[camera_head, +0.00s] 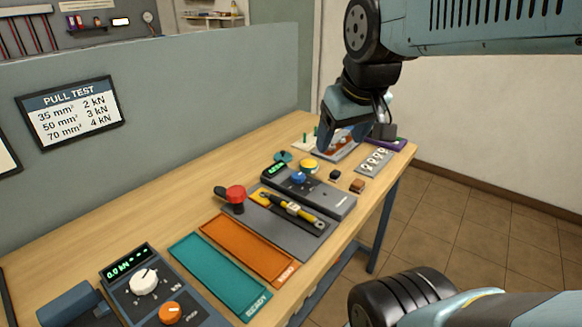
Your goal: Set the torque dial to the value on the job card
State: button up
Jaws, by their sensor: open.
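A grey unit with a small green display (274,169) and a blue knob (299,177) stands mid-bench; I cannot tell whether this knob is the torque dial. A yellow and black wrench-like tool (290,207) lies on a grey mat in front of it. At the near left, another unit has a white dial (143,281), an orange knob (170,313) and a display (128,264) reading 0.0 kN. No card that I can identify as the job card shows. My gripper (352,137) hangs above the far end of the bench, open, partly hiding things there.
A teal tray (203,262) and an orange tray (218,227) lie on the bench (165,199). A red-topped tool (235,195) stands beside them. A pull test chart (72,112) hangs on the grey partition (215,85). Small parts lie near the far end. The bench's back left strip is clear.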

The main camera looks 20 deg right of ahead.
jog(key=w+f+n+g, duration=0.25)
jog(key=w+n, duration=0.45)
jog(key=w, duration=0.6)
jog(key=n+g, duration=0.3)
jog(key=n, duration=0.5)
send_near(297, 175)
notch_tip(297, 175, down, 9)
jog(key=shift+s+d+r, duration=0.15)
jog(key=shift+c, duration=0.2)
